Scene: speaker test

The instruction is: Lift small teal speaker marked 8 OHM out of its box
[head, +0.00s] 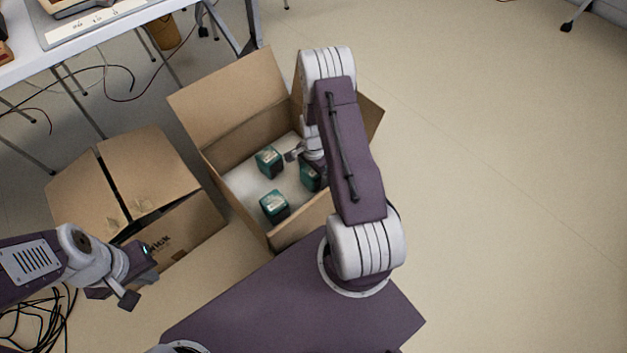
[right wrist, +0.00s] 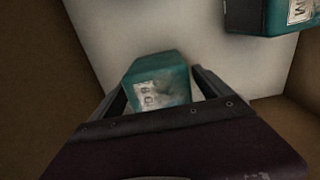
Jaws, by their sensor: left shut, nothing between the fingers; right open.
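An open cardboard box (head: 262,235) on the floor holds three small teal speakers on its pale bottom: one at the back (head: 269,161), one near the front (head: 274,206), one at the right (head: 309,178), partly hidden by my right arm. My right gripper (head: 300,155) is down in the box. In the right wrist view its open fingers (right wrist: 160,95) stand on either side of a teal speaker (right wrist: 160,82), whose worn white label seems to show an 8; contact is unclear. Another teal speaker (right wrist: 268,14) is at the top right. My left gripper (head: 126,296) is shut and empty outside the box.
More cables (head: 45,315) lie at the lower left. The floor (head: 510,180) to the right is clear.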

